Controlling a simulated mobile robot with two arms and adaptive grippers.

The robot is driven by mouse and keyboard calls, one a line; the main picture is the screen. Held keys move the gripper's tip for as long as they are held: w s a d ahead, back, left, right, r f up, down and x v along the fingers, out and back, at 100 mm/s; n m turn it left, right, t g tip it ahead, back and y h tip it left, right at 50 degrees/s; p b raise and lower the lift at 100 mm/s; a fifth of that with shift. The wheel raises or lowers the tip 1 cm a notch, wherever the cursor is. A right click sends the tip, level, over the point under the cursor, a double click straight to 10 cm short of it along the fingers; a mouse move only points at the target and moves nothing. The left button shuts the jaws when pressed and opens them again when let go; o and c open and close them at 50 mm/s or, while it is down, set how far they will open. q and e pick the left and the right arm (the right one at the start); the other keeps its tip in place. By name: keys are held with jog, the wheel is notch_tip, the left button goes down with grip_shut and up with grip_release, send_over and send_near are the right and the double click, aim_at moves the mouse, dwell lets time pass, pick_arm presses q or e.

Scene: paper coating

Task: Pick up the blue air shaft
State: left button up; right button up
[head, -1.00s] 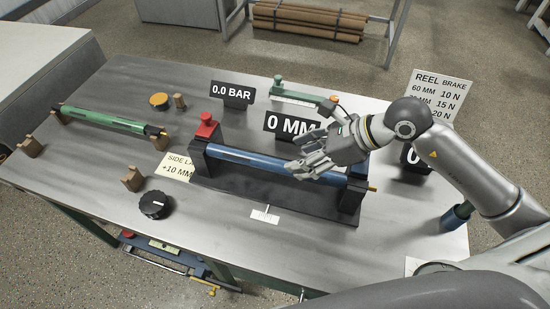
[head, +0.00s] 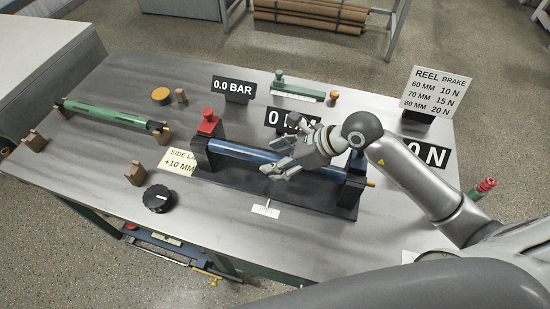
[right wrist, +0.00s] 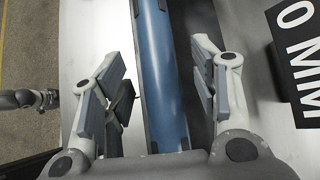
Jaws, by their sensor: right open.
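The blue air shaft (head: 240,152) lies level in the black stand (head: 270,190), between its two end uprights. My right gripper (head: 275,160) is over the middle of the shaft and hides part of it. In the right wrist view the shaft (right wrist: 165,75) runs between the open fingers of the gripper (right wrist: 158,90), one finger to each side and neither visibly touching it. I cannot tell the exact height of the fingers above the shaft. My left gripper is not in view.
A green shaft (head: 105,115) rests on wooden cradles at the left. A black knob (head: 158,199) stands at the front. A red knob (head: 208,123) tops the stand's left end. The "0.0 BAR" sign (head: 233,89) and brake sign (head: 436,92) stand farther back.

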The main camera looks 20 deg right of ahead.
aim_at(266, 154)
grip_shut()
jog(key=shift+r, duration=0.15)
dwell(0.4)
jog(key=shift+w+r, duration=0.1)
jog(key=shift+r, duration=0.45)
notch_tip(266, 154, up, 2)
jog(key=shift+r+b, duration=0.1)
jog(key=shift+b, duration=0.45)
jog(key=s+a+r+p, duration=0.5)
jog(key=s+r+p, duration=0.4)
jog(key=s+p, duration=0.3)
jog(key=shift+s+r+p, duration=0.35)
jog(key=shift+s, duration=0.2)
